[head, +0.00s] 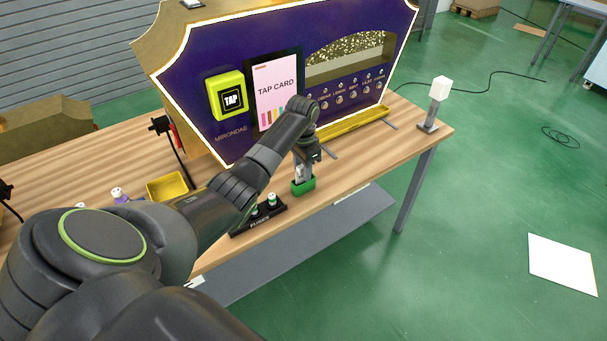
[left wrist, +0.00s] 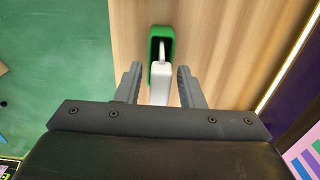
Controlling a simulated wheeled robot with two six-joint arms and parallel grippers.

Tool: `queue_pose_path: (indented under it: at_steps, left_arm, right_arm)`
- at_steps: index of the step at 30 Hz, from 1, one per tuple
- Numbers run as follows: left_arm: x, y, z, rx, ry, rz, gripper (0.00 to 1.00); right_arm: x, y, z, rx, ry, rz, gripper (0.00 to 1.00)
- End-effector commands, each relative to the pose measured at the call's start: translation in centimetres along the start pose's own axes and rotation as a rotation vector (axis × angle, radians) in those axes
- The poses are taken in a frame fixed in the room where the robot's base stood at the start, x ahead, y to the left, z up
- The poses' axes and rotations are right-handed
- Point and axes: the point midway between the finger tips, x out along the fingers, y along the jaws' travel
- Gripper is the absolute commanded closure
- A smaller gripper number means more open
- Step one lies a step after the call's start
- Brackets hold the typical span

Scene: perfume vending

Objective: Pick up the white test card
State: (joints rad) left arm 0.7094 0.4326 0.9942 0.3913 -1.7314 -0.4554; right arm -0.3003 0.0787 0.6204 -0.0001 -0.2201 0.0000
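The white test card (left wrist: 160,85) stands in a green holder (left wrist: 155,42) on the wooden table. In the head view the green holder (head: 303,187) is near the table's front edge, with a little of the card showing above it. My left gripper (left wrist: 159,82) is open and points down over the holder. Its two fingers stand on either side of the card, with a visible gap on each side. In the head view the left gripper (head: 306,165) partly covers the card. My right gripper is not in view.
The purple vending machine (head: 228,140) stands behind, with a yellow TAP reader (head: 227,96) and a TAP CARD screen (head: 276,88). A black rack (head: 262,219) with small bottles is left of the holder. A yellow tray (head: 167,187) and a white-topped lamp (head: 440,90) also stand on the table.

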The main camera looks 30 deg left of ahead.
Motion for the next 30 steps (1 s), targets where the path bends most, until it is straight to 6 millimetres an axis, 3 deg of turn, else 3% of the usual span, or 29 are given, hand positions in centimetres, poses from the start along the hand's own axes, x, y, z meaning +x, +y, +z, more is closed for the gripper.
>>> queue_pose_path:
  at_steps: [1, 8, 17, 30]
  left_arm:
    - [0.0, 0.0, 0.0, 0.0, 0.0, 0.0, 0.72]
    - [-0.1, 0.0, 0.0, 0.0, 0.0, 0.0, 1.0]
    - [-0.5, -0.1, -0.1, 0.0, 0.002, -0.002, 1.0]
    - [-8.3, -0.1, -0.1, 0.0, 0.004, -0.003, 1.0]
  right_arm:
    - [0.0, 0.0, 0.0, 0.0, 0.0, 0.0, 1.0]
    - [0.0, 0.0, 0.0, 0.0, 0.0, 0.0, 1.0]
    - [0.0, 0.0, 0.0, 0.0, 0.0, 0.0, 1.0]
    - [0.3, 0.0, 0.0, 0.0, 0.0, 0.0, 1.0]
